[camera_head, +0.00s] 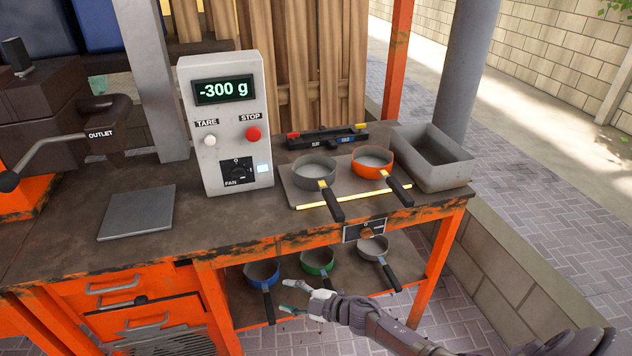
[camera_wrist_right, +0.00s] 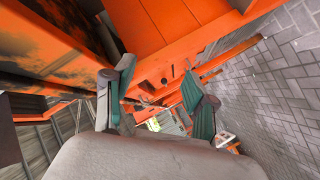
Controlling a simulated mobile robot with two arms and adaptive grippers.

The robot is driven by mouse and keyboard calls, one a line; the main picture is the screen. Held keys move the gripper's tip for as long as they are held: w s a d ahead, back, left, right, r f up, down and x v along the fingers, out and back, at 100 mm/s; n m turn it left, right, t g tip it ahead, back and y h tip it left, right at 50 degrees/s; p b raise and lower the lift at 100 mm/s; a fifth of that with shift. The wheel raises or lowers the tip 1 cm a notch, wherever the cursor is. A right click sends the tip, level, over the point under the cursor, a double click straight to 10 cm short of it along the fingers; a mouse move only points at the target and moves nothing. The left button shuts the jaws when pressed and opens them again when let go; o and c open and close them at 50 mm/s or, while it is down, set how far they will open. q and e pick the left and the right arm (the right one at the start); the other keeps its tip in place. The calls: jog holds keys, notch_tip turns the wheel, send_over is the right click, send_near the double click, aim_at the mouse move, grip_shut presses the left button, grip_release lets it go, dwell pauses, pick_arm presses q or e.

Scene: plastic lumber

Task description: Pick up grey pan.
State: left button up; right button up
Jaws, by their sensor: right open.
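Two grey pans show in the head view. A darker grey pan (camera_head: 314,171) with a black handle sits on the heating plate (camera_head: 305,205) on the table. A lighter grey pan (camera_head: 373,249) with a dark handle sits on the lower shelf, at the right of the row. My right gripper (camera_head: 291,296) is open and empty, in front of the lower shelf, below the blue and green pans. It is to the left of the lighter grey pan and well below the darker one. Its spread fingers also show in the wrist view (camera_wrist_right: 158,70), with no pan recognisable between them. My left gripper is out of view.
An orange pan (camera_head: 372,163) sits beside the darker grey one. A blue pan (camera_head: 262,273) and a green pan (camera_head: 317,262) are on the shelf. A scale reading -300 g (camera_head: 228,120) and a grey bin (camera_head: 433,150) flank the plate. The orange table frame (camera_head: 438,265) bounds the shelf.

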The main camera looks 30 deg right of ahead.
notch_tip(320, 180, up, 12)
jog(key=w+a+n+g+y, duration=0.3)
jog(key=n+y, duration=0.1)
jog(key=n, duration=0.3)
notch_tip(320, 180, up, 21)
jog(key=n+g+h, duration=0.5)
jog(key=n+h, duration=0.5)
jog(key=h, duration=0.3)
send_over(335, 204)
jog(key=s+a, duration=0.1)
jog(key=s, duration=0.4)
jog(key=x, duration=0.7)
jog(key=shift+w+d+f+p, duration=0.1)
jog(key=shift+d+f+p, duration=0.05)
jog(key=shift+f+p, duration=0.15)
jog(key=shift+w+p+x, duration=0.1)
jog(key=shift+p+x, duration=0.3)
jog(key=shift+x, duration=0.95)
jog(key=shift+w+p+x, duration=0.15)
jog(key=shift+p+x, duration=0.25)
jog(key=shift+x, duration=0.9)
jog(key=shift+d+r, duration=0.1)
grip_shut()
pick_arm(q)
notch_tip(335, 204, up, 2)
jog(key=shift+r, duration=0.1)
pick_arm(e)
jog(key=shift+r, duration=0.1)
